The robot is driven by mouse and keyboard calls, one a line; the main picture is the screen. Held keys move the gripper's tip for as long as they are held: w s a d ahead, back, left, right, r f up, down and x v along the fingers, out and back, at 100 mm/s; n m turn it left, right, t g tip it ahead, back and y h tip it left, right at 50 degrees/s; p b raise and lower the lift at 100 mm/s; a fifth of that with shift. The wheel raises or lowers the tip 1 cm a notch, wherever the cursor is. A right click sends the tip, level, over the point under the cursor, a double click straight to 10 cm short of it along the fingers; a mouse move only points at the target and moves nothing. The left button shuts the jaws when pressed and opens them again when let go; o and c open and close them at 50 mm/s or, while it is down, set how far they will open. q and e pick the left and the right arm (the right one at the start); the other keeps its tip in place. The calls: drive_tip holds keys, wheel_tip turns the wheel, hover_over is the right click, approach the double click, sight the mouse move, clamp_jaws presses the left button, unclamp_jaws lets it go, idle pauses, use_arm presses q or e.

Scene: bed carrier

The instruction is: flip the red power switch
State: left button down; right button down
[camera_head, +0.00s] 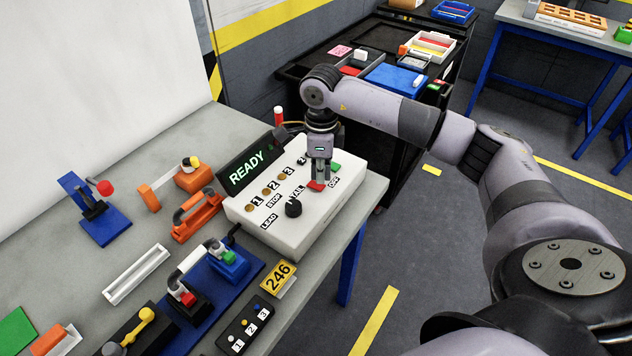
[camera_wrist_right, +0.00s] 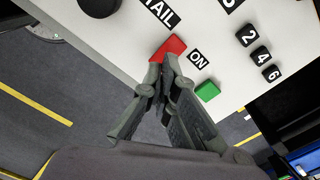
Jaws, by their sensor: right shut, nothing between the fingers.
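The red switch (camera_head: 316,186) sits on the sloped top of a white control box (camera_head: 303,228), near its right end. It also shows in the right wrist view (camera_wrist_right: 168,47), beside a label reading ON. My right gripper (camera_head: 319,177) points down at the red switch from above, fingers together and empty. In the right wrist view its fingertips (camera_wrist_right: 166,66) are right at the switch's near edge. I cannot tell whether they touch it. A green piece (camera_wrist_right: 208,91) lies on the other side of the label. My left gripper is out of view.
A black READY display (camera_head: 246,174) stands along the box's back edge. A black knob (camera_head: 293,208) and several round buttons are left of the switch. An orange-handled fixture (camera_head: 196,216) stands to the left. A black cart (camera_head: 300,72) with trays is behind.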

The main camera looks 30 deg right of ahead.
sight(321, 187)
drive_tip(key=shift+r+p, duration=1.15)
drive_tip(key=shift+r, duration=1.15)
drive_tip(key=shift+f, duration=0.15)
